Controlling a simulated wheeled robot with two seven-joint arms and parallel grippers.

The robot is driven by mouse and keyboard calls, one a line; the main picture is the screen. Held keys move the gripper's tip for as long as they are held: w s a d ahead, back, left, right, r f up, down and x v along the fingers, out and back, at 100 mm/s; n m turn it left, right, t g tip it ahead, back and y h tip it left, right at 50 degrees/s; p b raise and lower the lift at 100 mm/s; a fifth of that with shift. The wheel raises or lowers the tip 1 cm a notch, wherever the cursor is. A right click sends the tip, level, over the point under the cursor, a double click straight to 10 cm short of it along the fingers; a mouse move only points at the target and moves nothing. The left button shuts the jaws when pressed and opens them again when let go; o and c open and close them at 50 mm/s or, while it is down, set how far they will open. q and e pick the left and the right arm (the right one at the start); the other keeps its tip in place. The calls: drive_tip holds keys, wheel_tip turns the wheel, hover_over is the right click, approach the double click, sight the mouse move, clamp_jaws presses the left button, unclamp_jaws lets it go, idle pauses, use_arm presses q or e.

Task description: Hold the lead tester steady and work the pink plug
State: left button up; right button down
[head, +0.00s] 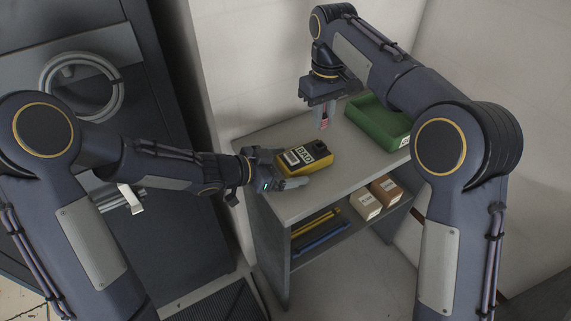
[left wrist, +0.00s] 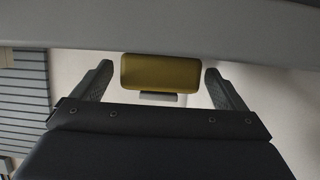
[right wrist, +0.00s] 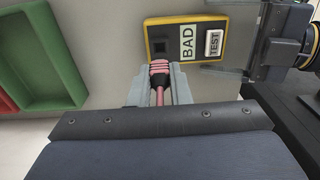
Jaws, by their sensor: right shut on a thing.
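The lead tester (head: 305,157) is a yellow box with a black face, lying on the grey shelf top. In the right wrist view the lead tester (right wrist: 187,42) shows a BAD label, a TEST button and a dark square socket (right wrist: 163,46). My left gripper (head: 288,168) is open around its near end; in the left wrist view a gap shows between the tester (left wrist: 160,72) and each finger. My right gripper (head: 324,108) is shut on the pink plug (head: 324,121), held upright above the shelf top beyond the tester. The pink plug (right wrist: 158,69) appears close to the socket end, apart from it.
A green bin (head: 378,125) stands at the back right of the shelf top. Small cardboard boxes (head: 366,204) and yellow and blue bars (head: 318,243) lie on the lower shelf. A dark cabinet (head: 170,215) stands at the left. The near right of the shelf top is clear.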

use_arm(q)
drive_tip(key=v, duration=1.2)
drive_tip(key=shift+s, duration=0.1)
use_arm(e)
drive_tip(key=shift+s, duration=0.1)
